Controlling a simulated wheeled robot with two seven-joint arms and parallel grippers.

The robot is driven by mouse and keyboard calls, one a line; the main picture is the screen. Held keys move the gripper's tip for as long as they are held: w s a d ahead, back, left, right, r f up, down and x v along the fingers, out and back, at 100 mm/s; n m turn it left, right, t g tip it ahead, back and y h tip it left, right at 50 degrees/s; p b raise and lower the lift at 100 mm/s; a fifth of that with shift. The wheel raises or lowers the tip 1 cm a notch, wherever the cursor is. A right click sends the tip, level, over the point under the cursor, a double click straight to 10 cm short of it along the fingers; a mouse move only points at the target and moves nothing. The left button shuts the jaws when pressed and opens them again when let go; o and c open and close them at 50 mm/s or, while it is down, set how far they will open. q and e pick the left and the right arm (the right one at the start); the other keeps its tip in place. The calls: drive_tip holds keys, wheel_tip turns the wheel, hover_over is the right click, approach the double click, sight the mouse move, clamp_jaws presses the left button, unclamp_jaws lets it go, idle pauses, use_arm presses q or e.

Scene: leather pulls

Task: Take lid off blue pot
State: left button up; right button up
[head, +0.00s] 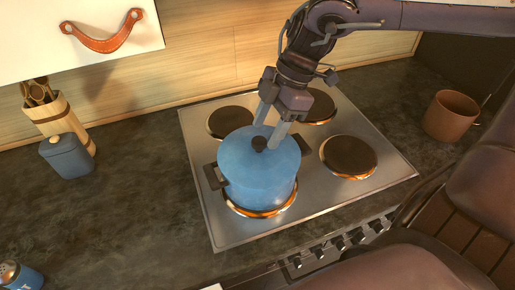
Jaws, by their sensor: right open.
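The blue pot (256,194) stands on the front left burner of the steel hob, with dark handles at its sides. Its blue lid (241,155) sits on top and has a small black knob (259,143) in the middle. My right gripper (269,138) reaches down from above, open, with its two fingers on either side of the knob. I cannot tell whether the fingers touch the knob or the lid. My left gripper is not in view.
The hob (228,229) has other bare burners behind and to the right. A blue canister (67,157) and a utensil holder (62,120) stand at the left. A shaker (19,275) is at the lower left. Dark counter between is clear.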

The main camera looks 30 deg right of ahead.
sight(259, 140)
drive_tip(key=p+x, duration=0.1)
drive_tip(key=x, duration=0.2)
drive_tip(key=shift+w+a+f, duration=0.15)
drive_tip(key=shift+a, duration=0.05)
drive_tip(key=shift+w+a+f, duration=0.1)
drive_tip(key=shift+a+f, duration=0.1)
drive_tip(key=shift+f, duration=0.25)
drive_tip(key=shift+c, duration=1.7)
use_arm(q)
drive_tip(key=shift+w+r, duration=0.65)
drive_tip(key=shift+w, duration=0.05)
use_arm(e)
drive_tip(key=c, duration=0.8)
drive_tip(key=shift+r, duration=0.1)
